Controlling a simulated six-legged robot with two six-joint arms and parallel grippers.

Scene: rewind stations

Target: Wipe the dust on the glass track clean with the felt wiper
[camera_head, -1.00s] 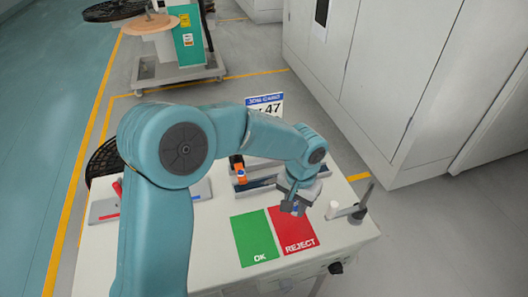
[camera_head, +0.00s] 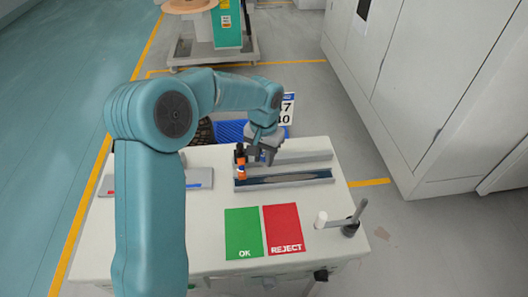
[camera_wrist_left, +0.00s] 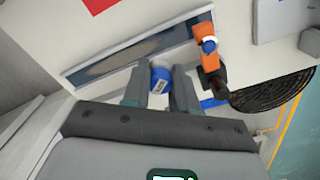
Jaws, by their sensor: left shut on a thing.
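The glass track (camera_head: 300,179) is a long shallow strip in a grey frame on the white table, with a brownish dust smear along its middle. It also shows in the left wrist view (camera_wrist_left: 112,60), running diagonally. My right gripper is not in view.
An orange and black device (camera_head: 241,166) stands at the track's left end, close to my left gripper. Green OK (camera_head: 243,232) and red REJECT (camera_head: 283,228) cards lie in front. A stand with a white cylinder (camera_head: 321,219) is at the right. A grey tray is at the left.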

